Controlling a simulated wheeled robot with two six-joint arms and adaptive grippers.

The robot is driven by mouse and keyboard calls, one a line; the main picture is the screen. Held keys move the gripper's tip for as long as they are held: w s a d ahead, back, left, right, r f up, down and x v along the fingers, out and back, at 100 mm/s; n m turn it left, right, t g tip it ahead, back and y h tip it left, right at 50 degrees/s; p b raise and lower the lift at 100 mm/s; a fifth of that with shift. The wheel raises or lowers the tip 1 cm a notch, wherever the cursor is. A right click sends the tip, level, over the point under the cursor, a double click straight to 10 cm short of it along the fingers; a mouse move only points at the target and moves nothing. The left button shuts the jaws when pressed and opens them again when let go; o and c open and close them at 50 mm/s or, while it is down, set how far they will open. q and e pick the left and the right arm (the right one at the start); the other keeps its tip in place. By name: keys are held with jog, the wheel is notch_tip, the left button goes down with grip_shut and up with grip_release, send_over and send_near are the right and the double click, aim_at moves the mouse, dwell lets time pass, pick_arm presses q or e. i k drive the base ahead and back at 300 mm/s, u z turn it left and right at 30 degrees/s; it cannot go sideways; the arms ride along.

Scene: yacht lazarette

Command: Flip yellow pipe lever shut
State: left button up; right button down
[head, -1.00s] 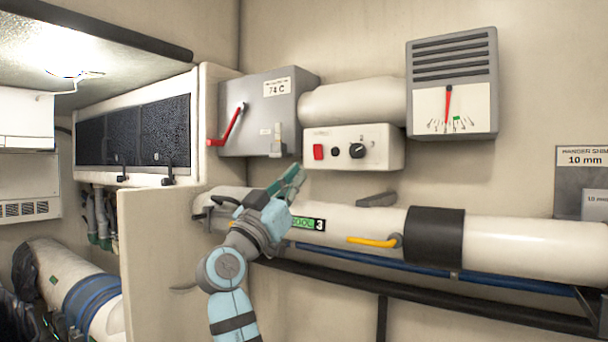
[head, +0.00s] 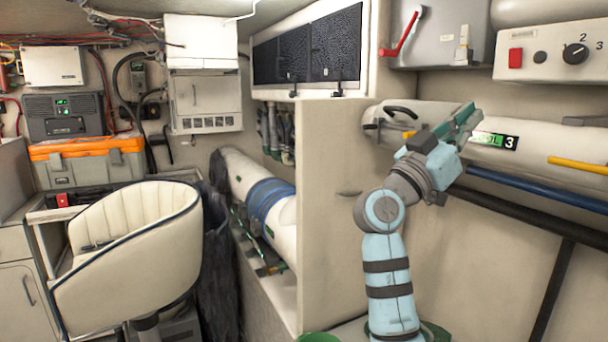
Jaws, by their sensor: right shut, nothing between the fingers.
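The yellow pipe lever (head: 578,164) shows at the right edge of the head view, lying roughly along the white pipe (head: 545,150). Its pivot end is cut off by the picture edge. My right gripper (head: 464,122) is shut and empty. It is in front of the pipe's left part, beside the green label with a 3, to the left of the lever and apart from it. My left gripper is not in view.
A blue pipe (head: 545,190) and a dark rail run below the white pipe. A cream partition (head: 330,220) stands left of my right arm. A cream chair (head: 130,250) and an orange-lidded toolbox (head: 88,160) are at the left. A grey box with a red lever (head: 402,32) hangs above.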

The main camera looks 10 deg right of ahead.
aim_at(586, 166)
jog(key=k, duration=2)
